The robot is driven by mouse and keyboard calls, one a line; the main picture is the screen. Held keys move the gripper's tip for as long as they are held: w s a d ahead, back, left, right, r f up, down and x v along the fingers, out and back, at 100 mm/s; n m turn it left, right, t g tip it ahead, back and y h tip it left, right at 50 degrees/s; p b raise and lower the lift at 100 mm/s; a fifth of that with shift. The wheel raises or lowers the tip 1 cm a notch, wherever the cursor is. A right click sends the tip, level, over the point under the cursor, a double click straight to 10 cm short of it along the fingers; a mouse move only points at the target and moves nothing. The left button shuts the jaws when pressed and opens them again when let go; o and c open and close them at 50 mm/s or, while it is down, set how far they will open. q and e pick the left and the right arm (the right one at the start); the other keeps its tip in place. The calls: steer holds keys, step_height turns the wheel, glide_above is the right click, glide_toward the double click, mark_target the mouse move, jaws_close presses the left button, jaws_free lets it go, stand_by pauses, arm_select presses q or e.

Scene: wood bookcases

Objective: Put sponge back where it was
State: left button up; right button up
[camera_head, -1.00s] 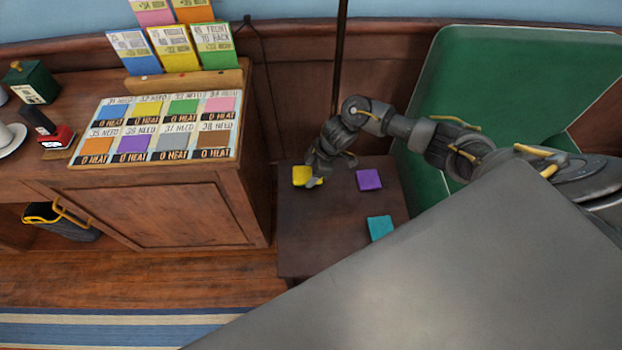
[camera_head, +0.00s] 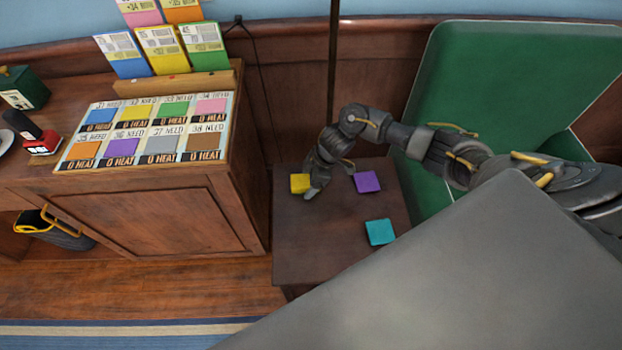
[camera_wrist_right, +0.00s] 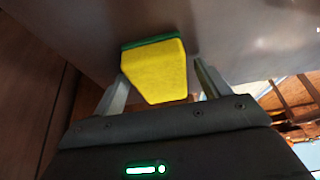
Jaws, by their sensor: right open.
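A yellow sponge (camera_head: 300,183) with a green layer lies on the far left part of a small dark wooden table (camera_head: 330,255). My right gripper (camera_head: 312,190) is down at the table, right beside the sponge. In the right wrist view the yellow sponge (camera_wrist_right: 158,72) lies between the two spread fingers of my right gripper (camera_wrist_right: 160,85). The jaws are open, with a gap visible at the right finger. A purple square (camera_head: 367,182) and a teal square (camera_head: 380,232) lie on the same table. My left gripper is not in view.
A wooden cabinet (camera_head: 160,215) with a board of coloured squares (camera_head: 150,130) stands left of the table. A green chair (camera_head: 500,80) stands to the right. A thin dark pole (camera_head: 333,60) rises behind the table. My grey body covers the lower right.

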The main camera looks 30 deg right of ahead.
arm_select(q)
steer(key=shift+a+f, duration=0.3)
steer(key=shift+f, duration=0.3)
arm_select(e)
steer(key=shift+f, duration=0.5)
arm_select(q)
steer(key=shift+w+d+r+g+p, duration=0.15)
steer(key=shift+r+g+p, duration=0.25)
steer(key=shift+p, duration=0.7)
arm_select(e)
steer(key=v, duration=1.2)
steer(key=shift+a+r, duration=0.3)
steer(key=shift+r, duration=0.1)
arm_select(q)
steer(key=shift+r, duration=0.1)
arm_select(e)
steer(key=shift+w+r, duration=0.1)
